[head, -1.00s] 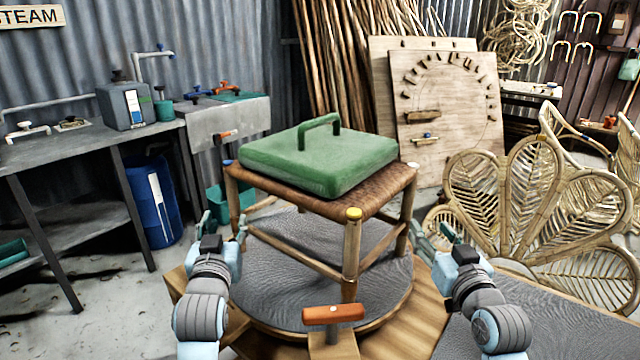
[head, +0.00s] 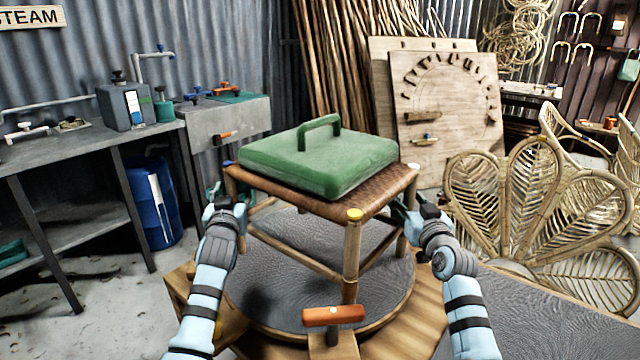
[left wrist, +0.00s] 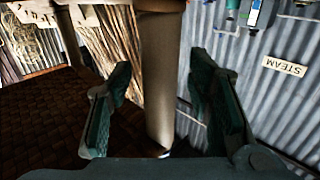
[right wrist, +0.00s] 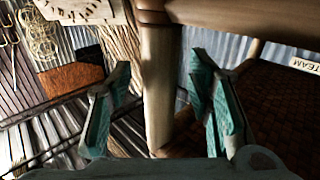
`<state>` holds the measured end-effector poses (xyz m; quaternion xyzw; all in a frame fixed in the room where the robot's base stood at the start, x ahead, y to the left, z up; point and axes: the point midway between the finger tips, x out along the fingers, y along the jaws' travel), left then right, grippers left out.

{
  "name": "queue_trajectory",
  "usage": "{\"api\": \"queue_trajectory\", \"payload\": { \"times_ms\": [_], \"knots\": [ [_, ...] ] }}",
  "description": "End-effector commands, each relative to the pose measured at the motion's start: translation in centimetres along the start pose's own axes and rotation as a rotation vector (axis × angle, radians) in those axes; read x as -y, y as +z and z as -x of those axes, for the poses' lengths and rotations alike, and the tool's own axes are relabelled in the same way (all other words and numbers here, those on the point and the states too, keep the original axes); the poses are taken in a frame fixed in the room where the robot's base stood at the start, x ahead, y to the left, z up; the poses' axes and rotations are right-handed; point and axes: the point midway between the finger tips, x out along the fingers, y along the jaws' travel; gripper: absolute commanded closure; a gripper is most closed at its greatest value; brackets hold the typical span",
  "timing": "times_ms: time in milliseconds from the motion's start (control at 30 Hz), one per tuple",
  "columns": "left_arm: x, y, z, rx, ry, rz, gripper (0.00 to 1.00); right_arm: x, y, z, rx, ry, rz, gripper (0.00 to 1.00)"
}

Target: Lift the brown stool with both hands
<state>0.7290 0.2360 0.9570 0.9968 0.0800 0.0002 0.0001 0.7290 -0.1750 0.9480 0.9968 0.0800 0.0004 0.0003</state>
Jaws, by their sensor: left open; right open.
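The brown stool (head: 378,210) stands upright on a round grey turntable (head: 270,290), with a woven seat and wooden legs. A green slab with a handle (head: 320,160) lies on its seat. My left gripper (head: 222,192) is at the stool's left side; in the left wrist view its open fingers (left wrist: 165,100) stand on either side of a stool leg (left wrist: 160,70). My right gripper (head: 402,205) is at the right side; in the right wrist view its open fingers (right wrist: 158,105) stand on either side of another leg (right wrist: 158,80). I cannot tell whether any finger touches a leg.
An orange-handled clamp (head: 334,315) sits at the turntable's front edge. A grey workbench (head: 60,150) and a blue barrel (head: 152,200) are at the left. Rattan chair backs (head: 530,200) stand close at the right. A wooden peg board (head: 445,110) is behind.

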Motion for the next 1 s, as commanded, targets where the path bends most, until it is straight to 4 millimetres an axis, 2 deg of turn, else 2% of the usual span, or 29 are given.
{"api": "queue_trajectory", "payload": {
  "times_ms": [100, 400, 767, 1000],
  "knots": [
    [0.0, 0.0, 0.0, 0.0, 0.0, 0.0, 0.53, 0.0, 0.0, 0.0, 0.001, 0.0, 0.0, 0.53],
    [0.0, 0.0, 0.0, 0.001, 0.0, 0.0, 1.0, 0.0, 0.1, 0.0, 0.001, 0.0, -0.001, 1.0],
    [0.0, 0.1, 0.1, 0.001, 0.0, 0.0, 1.0, 0.0, 0.1, 0.0, 0.002, 0.0, -0.001, 1.0],
    [0.0, -1.0, 0.0, -0.005, 0.001, 0.0, 1.0, 0.0, -1.0, 0.0, -0.004, 0.0, 0.0, 1.0]
  ]
}}
